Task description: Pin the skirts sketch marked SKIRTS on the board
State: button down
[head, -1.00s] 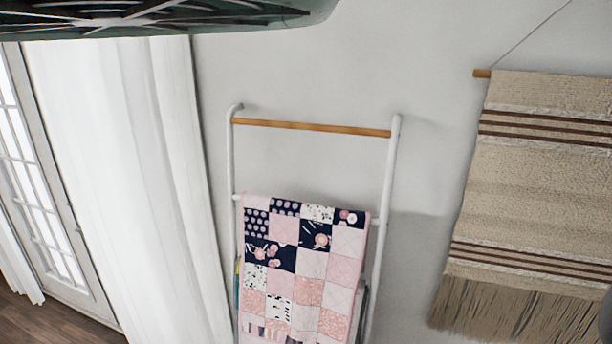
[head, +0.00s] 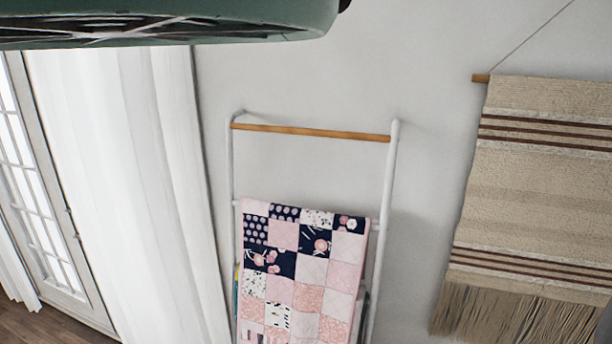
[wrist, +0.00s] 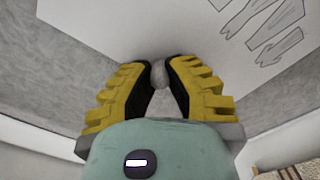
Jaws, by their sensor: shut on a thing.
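A white sheet (wrist: 205,25) with dark line drawings fills the top of the wrist view. The drawn lines (wrist: 265,28) are at its upper right; no SKIRTS lettering can be read. The sheet lies against a grey textured surface (wrist: 60,75), which looks like the board. My gripper (wrist: 160,70), with yellow and black fingers, is shut on a small pale rounded thing (wrist: 158,75), perhaps a pin head. Its fingertips are in front of the sheet's lower part; I cannot tell whether they touch it. The head view shows neither sheet nor fingertips.
In the head view, a white ladder rack (head: 393,180) with a patchwork quilt (head: 300,265) stands against the wall. A beige woven hanging (head: 540,190) is on the right. White curtains (head: 120,170) and a glazed door (head: 50,200) are on the left.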

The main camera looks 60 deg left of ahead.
jog(key=shift+w+d, duration=0.15)
jog(key=shift+w, duration=0.05)
dwell(0.6)
jog(key=c, duration=1)
grip_release()
jog(key=shift+s, duration=0.1)
jog(key=shift+v, duration=3.7)
